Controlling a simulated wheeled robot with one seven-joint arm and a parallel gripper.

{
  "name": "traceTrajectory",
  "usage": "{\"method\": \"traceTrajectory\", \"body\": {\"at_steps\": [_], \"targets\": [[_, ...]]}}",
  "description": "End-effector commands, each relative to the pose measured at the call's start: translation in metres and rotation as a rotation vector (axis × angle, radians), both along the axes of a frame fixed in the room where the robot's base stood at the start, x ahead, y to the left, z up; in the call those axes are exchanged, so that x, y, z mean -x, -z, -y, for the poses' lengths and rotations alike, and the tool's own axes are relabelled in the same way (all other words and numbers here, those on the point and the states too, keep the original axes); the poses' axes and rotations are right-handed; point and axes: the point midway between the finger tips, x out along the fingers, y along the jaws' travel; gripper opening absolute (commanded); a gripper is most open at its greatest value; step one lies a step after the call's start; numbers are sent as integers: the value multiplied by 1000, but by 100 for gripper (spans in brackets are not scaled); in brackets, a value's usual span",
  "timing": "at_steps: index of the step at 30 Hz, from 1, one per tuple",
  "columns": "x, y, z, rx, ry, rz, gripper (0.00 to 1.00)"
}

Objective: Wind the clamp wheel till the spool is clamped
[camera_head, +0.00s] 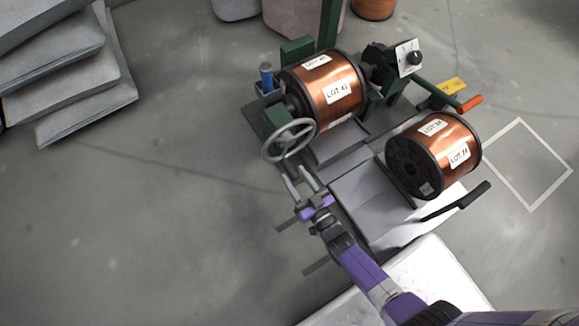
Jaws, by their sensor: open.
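The clamp wheel (288,139) is a grey spoked handwheel on the left front of a green winding machine (329,32). A copper spool (341,92) with white lot labels sits in the machine behind the wheel. Whether the clamp touches the spool cannot be told from here. My gripper (299,180) is just below the wheel in the picture, with its two grey fingers apart and pointing up toward the rim. Nothing shows between the fingers. Contact with the rim is unclear.
A second copper spool (439,155) rests on a light grey cradle (361,196) at right, with a black lever (458,201) beside it. An orange-handled crank (469,103) sticks out behind. Grey sacks (84,88) are stacked at upper left. Floor at left is clear.

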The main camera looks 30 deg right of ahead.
Motion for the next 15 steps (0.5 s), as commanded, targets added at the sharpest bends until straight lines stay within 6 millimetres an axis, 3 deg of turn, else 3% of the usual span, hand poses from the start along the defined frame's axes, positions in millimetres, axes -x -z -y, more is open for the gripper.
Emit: {"method": "traceTrajectory", "body": {"at_steps": [6,15], "targets": [[-29,1,0,0,-1,2,45],[-39,0,0,0,0,0,45]]}}
